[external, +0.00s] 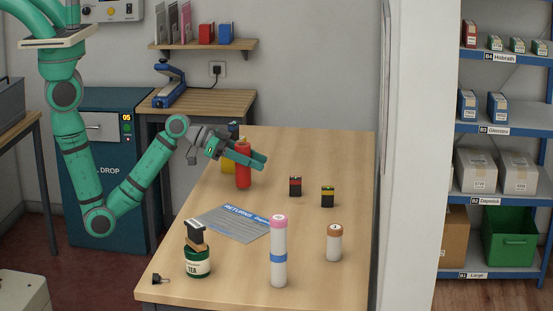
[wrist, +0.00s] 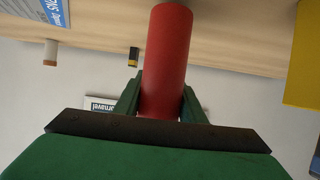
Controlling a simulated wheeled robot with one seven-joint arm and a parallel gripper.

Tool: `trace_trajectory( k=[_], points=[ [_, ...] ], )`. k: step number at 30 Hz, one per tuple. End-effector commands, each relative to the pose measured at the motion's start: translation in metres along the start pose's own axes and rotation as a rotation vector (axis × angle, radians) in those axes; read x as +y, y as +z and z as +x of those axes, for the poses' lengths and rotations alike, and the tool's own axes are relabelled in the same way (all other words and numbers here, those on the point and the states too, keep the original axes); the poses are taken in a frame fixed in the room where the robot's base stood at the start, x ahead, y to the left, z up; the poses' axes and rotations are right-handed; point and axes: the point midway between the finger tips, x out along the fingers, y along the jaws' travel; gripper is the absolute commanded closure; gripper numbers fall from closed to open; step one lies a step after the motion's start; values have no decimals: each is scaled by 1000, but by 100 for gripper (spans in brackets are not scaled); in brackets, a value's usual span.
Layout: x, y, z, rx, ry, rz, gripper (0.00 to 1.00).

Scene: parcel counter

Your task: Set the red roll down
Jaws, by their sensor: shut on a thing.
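The red roll (external: 243,170) stands upright between the fingers of my gripper (external: 256,158), near the left edge of the wooden counter. My gripper is shut on it. In the wrist view the red roll (wrist: 167,60) fills the middle, with a green finger of my gripper (wrist: 162,100) on each side. The roll's lower end is at or just above the counter top; I cannot tell whether it touches.
Small dark blocks, one with a red band (external: 295,187) and one with a yellow band (external: 327,197), stand to the right. A returns sheet (external: 234,222), tea tin (external: 197,262), pink-topped tube (external: 278,255) and brown-topped roll (external: 334,243) are nearer the front.

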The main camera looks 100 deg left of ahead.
Motion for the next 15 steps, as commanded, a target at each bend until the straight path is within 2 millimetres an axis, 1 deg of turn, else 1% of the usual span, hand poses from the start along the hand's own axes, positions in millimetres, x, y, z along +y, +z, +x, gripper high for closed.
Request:
trace_trajectory(
  k=[1,3,14,15],
  points=[
    [0,7,2,-3,0,-2,90],
    [0,12,4,-1,0,-1,90],
    [0,14,6,0,0,0,90],
    [0,14,6,0,0,0,59]
  ],
)
